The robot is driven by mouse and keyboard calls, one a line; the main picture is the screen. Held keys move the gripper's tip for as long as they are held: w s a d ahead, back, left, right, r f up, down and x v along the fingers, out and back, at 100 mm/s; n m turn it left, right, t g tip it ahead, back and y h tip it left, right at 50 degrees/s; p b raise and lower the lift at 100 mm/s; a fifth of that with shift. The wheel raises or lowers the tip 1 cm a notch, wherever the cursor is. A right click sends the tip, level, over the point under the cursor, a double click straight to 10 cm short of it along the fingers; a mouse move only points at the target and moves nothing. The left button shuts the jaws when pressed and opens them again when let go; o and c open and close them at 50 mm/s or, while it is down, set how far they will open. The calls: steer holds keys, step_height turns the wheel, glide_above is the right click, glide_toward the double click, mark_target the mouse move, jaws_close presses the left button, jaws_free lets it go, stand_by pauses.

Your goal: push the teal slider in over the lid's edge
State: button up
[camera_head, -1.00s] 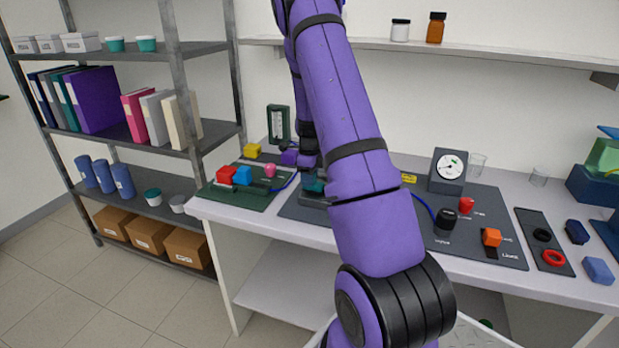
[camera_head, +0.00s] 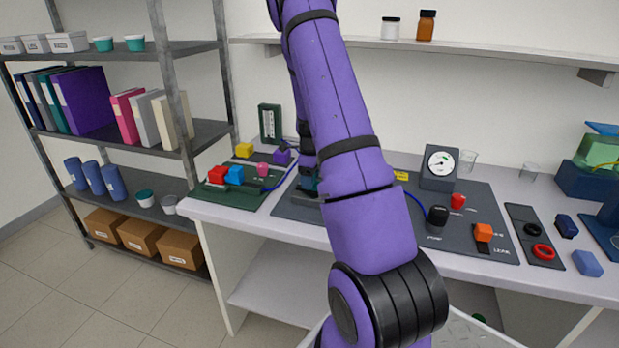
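My purple arm crosses the middle of the head view and covers much of the rig. A small teal part (camera_head: 308,183) shows beside the arm on the dark grey rig mat (camera_head: 295,208). It may be the teal slider or the body it sits on; I cannot tell which. The lid and its edge are not clearly visible behind the arm. The end of my arm reaches down just above the teal part. My gripper's fingertips are hidden or too small to make out, so I cannot tell whether they touch anything.
A gauge (camera_head: 439,167), a black knob (camera_head: 438,215), a red knob (camera_head: 458,201) and an orange block (camera_head: 483,232) stand on the mat's right. A green mat (camera_head: 232,195) with coloured blocks lies left. A shelf unit (camera_head: 190,130) stands left of the bench.

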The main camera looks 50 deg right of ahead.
step_height(320, 180, up, 11)
steer(key=shift+f, duration=0.1)
stand_by(0.6)
stand_by(0.4)
steer(key=s+a+r+n+t, duration=0.1)
steer(key=s+a+r+n, duration=0.2)
steer(key=a+r+n, duration=0.65)
steer(key=s+a+r+n+t, duration=0.2)
steer(key=a+r+n, duration=0.4)
steer(key=a, duration=0.6)
steer(key=s+a+r+n+t, duration=0.1)
steer(key=s+a+r+n, duration=0.2)
steer(key=s+a+n, duration=0.4)
steer(key=s+a+r+n+t, duration=0.1)
steer(key=s+a+r+n, duration=0.1)
steer(key=s+a+n, duration=0.5)
steer(key=s+n, duration=0.2)
steer(key=s, duration=0.2)
steer(key=shift+a+r, duration=0.35)
steer(key=shift+r, duration=0.05)
